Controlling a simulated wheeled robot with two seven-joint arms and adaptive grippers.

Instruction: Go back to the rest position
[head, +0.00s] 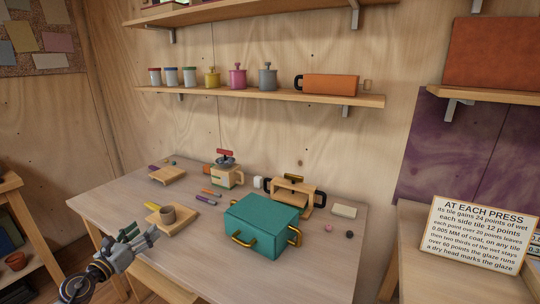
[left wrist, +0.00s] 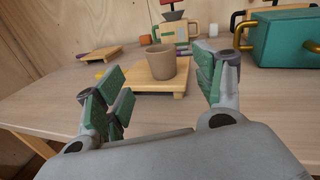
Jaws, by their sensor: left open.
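My left gripper (head: 139,237) is at the left front edge of the table in the head view. Its green-padded fingers are spread wide and hold nothing. In the left wrist view the open left gripper (left wrist: 165,95) has a brown cup (left wrist: 160,63) beyond its fingers, apart from them. The cup (head: 167,214) stands upright on a small wooden board (head: 156,224). My right gripper is in neither view.
A teal box (head: 262,226) with brass handles stands on the table (head: 111,207), right of the cup. Behind it are a wooden frame (head: 292,192) and a wooden device with a red handle (head: 226,173). Shelves (head: 260,96) hang above. A sign (head: 480,234) stands at right.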

